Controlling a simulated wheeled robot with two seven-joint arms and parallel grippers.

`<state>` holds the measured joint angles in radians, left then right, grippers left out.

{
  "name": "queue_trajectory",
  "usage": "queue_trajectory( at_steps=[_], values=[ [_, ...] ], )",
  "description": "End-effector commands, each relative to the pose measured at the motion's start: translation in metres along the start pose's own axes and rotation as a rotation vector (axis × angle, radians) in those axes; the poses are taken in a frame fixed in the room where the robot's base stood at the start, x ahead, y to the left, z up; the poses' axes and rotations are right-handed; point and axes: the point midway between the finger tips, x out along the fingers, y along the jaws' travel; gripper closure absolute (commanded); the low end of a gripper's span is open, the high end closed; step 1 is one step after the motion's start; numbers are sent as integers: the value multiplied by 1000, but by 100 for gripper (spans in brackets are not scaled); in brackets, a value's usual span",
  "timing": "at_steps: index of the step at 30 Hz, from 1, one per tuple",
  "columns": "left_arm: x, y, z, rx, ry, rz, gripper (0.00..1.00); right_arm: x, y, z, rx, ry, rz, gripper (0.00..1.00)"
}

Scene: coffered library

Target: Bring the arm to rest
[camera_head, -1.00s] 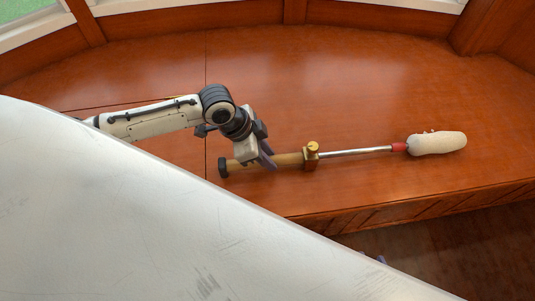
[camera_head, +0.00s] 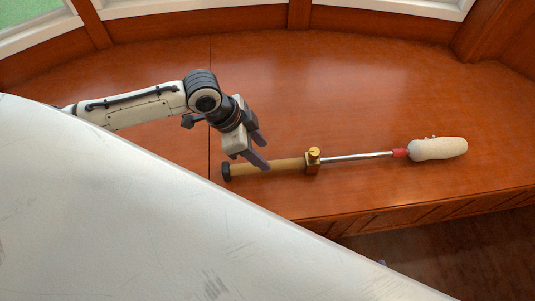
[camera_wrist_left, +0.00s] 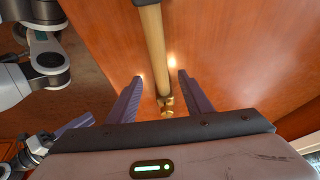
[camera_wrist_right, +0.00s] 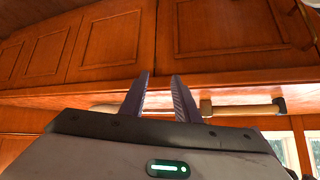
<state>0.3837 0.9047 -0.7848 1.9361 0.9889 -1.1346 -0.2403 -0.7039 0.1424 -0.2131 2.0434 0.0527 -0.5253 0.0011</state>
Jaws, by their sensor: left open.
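A duster with a wooden handle (camera_head: 272,167), brass collar (camera_head: 313,161), thin metal rod and fluffy white head (camera_head: 438,148) lies on the wooden surface. My left gripper (camera_head: 263,152) is open and empty, just above the handle. In the left wrist view the handle (camera_wrist_left: 155,50) runs between the spread fingers (camera_wrist_left: 160,88), touching neither. My right gripper is hidden behind my white body in the head view, apart from perhaps a tiny bit at its edge. In the right wrist view its fingers (camera_wrist_right: 161,78) stand apart with nothing between them; the handle (camera_wrist_right: 242,110) shows beyond them.
The curved wooden bench top (camera_head: 350,80) is otherwise clear. Window frames and wooden panelling bound it at the back. Its front edge (camera_head: 430,205) drops to a dark floor (camera_head: 450,250). Panelled wood (camera_wrist_right: 120,45) fills the right wrist view.

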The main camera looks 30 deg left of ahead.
Motion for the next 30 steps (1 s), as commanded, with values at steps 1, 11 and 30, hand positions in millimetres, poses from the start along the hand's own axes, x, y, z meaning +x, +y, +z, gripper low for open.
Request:
queue_trajectory(
  at_steps=[1,11,30],
  values=[
    [-12,0,0,1,-1,-2,54,-3,0,-2,0,-1,1,71],
    [-40,0,0,1,0,1,54,-4,-1,-6,2,1,2,71],
    [16,72,-52,-283,341,-84,54,-22,-2,-22,2,-9,7,71]
  ],
)
